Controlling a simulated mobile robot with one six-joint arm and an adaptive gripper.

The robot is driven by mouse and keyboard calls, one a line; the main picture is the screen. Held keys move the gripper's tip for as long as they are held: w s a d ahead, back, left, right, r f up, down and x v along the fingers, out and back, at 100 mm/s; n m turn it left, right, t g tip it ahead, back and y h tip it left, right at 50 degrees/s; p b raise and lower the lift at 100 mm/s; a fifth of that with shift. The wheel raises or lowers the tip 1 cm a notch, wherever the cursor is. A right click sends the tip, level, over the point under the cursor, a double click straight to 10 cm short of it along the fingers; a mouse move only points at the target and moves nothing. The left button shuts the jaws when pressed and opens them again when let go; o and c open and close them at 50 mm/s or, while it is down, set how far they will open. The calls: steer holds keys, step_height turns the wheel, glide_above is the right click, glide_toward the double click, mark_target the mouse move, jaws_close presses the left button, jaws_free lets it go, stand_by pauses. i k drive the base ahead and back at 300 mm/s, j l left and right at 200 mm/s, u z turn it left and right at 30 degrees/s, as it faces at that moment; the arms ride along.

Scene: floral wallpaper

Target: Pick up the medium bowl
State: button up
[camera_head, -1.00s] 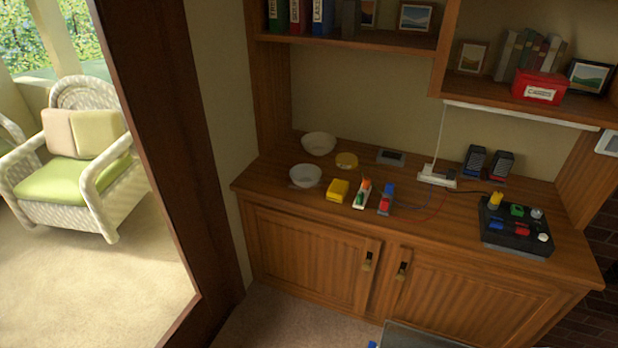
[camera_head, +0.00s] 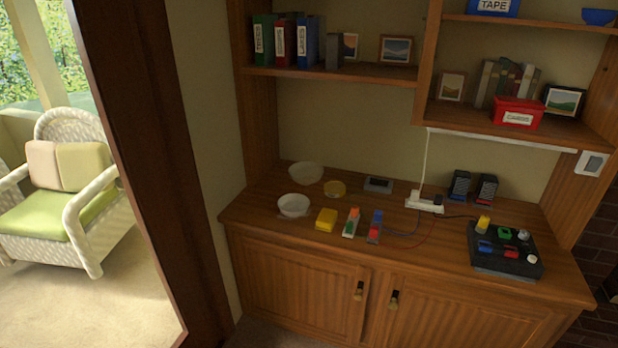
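Two pale bowls stand upright on the left part of the wooden cabinet top. The white bowl (camera_head: 293,206) is nearer the front edge. The cream bowl (camera_head: 305,173) is behind it, near the back left corner. The two look close in size, and I cannot tell which is the medium one. A blue bowl (camera_head: 599,17) stands on the top right shelf, partly cut off by the picture edge. My gripper is not in view.
The cabinet top (camera_head: 400,244) also holds a yellow block (camera_head: 326,219), two small coloured devices (camera_head: 351,222), a power strip (camera_head: 424,204) with cables, dark speakers (camera_head: 473,187) and a black control box (camera_head: 505,250). A dark wooden post (camera_head: 150,150) stands left of the cabinet.

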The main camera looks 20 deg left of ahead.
mark_target(292, 205)
steer(key=i+j, duration=0.2)
steer(key=j, duration=0.15)
steer(key=i+j+z, duration=0.15)
steer(key=j, duration=0.2)
steer(key=i+j, duration=0.25)
steer(key=i+j+z, duration=0.1)
steer(key=j, duration=0.35)
steer(key=i+j+z, duration=0.1)
steer(key=j, duration=0.25)
steer(key=i+j, duration=0.25)
steer(key=j, duration=0.15)
steer(key=i+j+z, duration=0.1)
steer(key=j, duration=0.3)
steer(key=i+j+z, duration=0.1)
steer(key=j, duration=0.3)
steer(key=i, duration=0.1)
